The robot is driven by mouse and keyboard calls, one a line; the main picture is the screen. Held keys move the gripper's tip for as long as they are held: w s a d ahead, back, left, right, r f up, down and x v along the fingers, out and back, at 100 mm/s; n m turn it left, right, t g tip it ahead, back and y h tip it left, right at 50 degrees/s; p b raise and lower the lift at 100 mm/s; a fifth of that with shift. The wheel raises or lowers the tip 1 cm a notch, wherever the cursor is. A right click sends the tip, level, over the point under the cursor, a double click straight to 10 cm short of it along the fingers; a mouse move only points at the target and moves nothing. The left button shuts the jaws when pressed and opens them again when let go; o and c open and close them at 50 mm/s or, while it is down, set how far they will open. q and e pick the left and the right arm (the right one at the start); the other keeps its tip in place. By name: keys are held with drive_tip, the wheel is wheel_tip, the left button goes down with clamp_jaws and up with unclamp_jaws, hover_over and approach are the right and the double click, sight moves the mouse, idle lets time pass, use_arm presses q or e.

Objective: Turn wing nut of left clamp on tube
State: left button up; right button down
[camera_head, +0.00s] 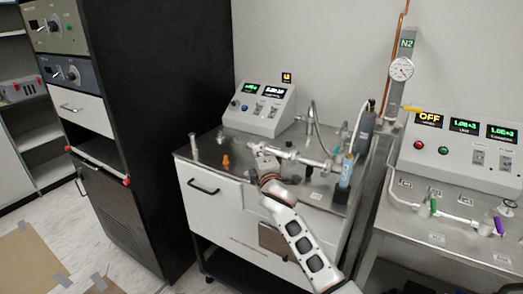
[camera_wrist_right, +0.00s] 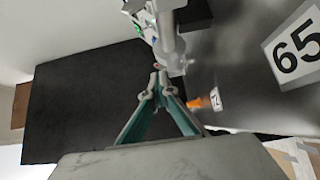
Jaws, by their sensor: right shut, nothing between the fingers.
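The metal tube (camera_head: 300,156) runs across the top of the white cart, held a little above its surface. My right arm reaches up from below, and my right gripper (camera_head: 264,163) is at the tube's left end. In the right wrist view the right gripper (camera_wrist_right: 160,82) has its teal fingers meeting at the tips, shut and empty. Just beyond the tips is the tube's metal end (camera_wrist_right: 168,45), with a small green part near the top. The left clamp and its wing nut cannot be made out clearly; the gripper partly covers that spot. My left gripper is not in view.
An orange cone-shaped piece (camera_head: 226,160) stands left of my gripper, and a metal post (camera_head: 194,147) is at the cart's left edge. A control box (camera_head: 259,108) stands behind. A blue-labelled bottle (camera_head: 346,172) is at the tube's right end. A black cabinet (camera_head: 150,100) is left.

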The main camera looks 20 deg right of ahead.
drive_tip(key=shift+w+a+r, duration=0.2)
drive_tip(key=shift+a+r, duration=0.3)
drive_tip(key=shift+r, duration=0.2)
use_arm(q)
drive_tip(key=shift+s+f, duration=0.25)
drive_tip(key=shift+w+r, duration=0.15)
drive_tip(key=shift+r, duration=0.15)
use_arm(e)
drive_tip(key=shift+a, duration=0.1)
drive_tip(key=shift+w+a+f, duration=0.35)
drive_tip(key=shift+w+f, duration=0.25)
drive_tip(key=shift+w, duration=0.05)
drive_tip(key=shift+w+f, duration=0.15)
drive_tip(key=shift+w, duration=0.1)
drive_tip(key=shift+s+d, duration=0.1)
drive_tip(key=shift+s, duration=0.1)
drive_tip(key=shift+s+d+r, duration=0.15)
drive_tip(key=shift+r, duration=0.1)
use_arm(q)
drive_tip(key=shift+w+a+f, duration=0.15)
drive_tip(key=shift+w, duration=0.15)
use_arm(e)
drive_tip(key=shift+f, duration=0.15)
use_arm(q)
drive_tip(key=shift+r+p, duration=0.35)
use_arm(e)
drive_tip(key=shift+d, duration=0.15)
